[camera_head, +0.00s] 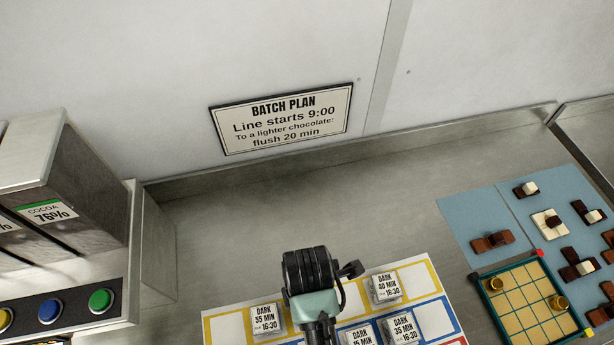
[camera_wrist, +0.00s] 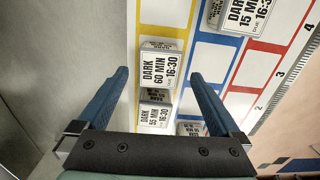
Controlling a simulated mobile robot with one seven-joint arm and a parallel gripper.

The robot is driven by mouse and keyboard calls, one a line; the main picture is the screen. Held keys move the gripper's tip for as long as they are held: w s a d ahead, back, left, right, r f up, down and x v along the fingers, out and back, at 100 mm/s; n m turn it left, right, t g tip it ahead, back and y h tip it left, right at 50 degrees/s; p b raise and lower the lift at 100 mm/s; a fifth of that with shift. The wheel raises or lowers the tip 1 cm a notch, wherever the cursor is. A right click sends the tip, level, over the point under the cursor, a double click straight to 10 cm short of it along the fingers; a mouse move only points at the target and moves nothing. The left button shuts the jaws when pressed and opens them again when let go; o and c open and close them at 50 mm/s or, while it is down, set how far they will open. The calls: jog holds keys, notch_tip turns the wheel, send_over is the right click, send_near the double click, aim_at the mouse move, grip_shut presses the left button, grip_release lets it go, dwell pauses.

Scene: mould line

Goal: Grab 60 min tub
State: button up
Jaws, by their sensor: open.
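The 60 min tub (camera_wrist: 158,72), with a white label reading DARK 60 MIN, DUE 16:30, stands in the yellow row of the coloured plan sheet (camera_wrist: 180,10). In the wrist view it appears between the tips of the two blue fingers of my gripper (camera_wrist: 158,75), which is open and empty. Whether the fingers are down at the tub's height I cannot tell. In the head view my arm hides this tub and the fingertips. The 55 min tub (camera_wrist: 155,117) is just beside it, nearer the gripper's palm in the wrist view.
On the sheet stand a 40 min tub (camera_head: 385,287), a 35 min tub (camera_head: 402,331) and a 15 min tub (camera_head: 361,335). A gridded game board (camera_head: 527,299) and chocolate pieces lie right. Cocoa dispensers (camera_head: 85,185) stand left. The steel counter behind the sheet is clear.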

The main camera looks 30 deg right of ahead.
jog(key=shift+f+p, duration=0.6)
jog(key=shift+f, duration=2.3)
jog(key=shift+c, duration=0.2)
jog(key=c, duration=1.4)
jog(key=shift+r, duration=0.15)
notch_tip(320, 180, up, 17)
jog(key=p, duration=0.7)
jog(key=shift+p, duration=0.3)
